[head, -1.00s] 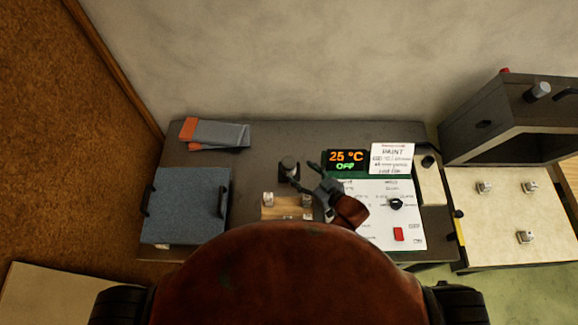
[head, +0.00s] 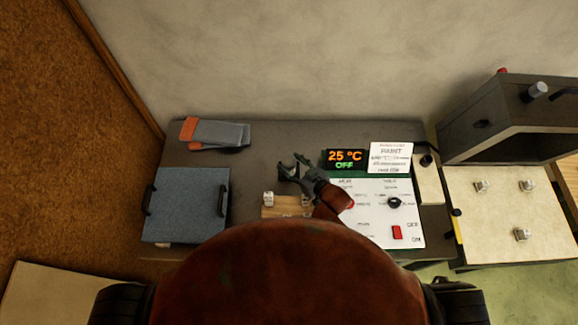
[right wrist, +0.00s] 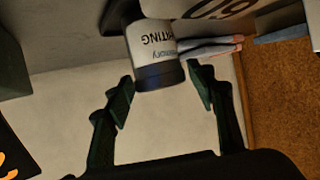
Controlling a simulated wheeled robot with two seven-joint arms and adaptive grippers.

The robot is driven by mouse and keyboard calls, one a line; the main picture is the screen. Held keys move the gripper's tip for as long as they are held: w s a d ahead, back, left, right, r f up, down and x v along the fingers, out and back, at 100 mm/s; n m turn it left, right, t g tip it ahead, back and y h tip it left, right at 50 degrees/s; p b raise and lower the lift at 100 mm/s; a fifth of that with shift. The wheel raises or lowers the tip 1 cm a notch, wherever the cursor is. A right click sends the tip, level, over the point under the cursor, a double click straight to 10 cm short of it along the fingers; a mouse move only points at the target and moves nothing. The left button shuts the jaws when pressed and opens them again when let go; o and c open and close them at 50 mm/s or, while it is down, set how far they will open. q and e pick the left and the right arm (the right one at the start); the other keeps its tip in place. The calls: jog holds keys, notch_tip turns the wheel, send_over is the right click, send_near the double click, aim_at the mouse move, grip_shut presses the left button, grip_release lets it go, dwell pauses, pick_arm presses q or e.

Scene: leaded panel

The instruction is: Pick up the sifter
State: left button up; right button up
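A short cylinder with a white lettered label and dark ends (right wrist: 158,55) shows in the right wrist view; I take it to be the sifter. It lies between the fingers of my right gripper (right wrist: 162,92), with a gap on each side in the picture. My right gripper is open. In the head view the right gripper (head: 292,164) is over the middle of the dark table, and the cylinder is largely hidden there. My left gripper is not in view.
On the dark table (head: 260,145) are a blue-grey handled panel (head: 188,205), grey and orange flat items (head: 218,133), a wooden block (head: 275,211), a display (head: 345,160), a sign (head: 390,157) and a white control board (head: 370,225). A dark oven-like box (head: 505,115) stands at right.

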jog(key=c, duration=1.1)
jog(key=shift+r, duration=0.1)
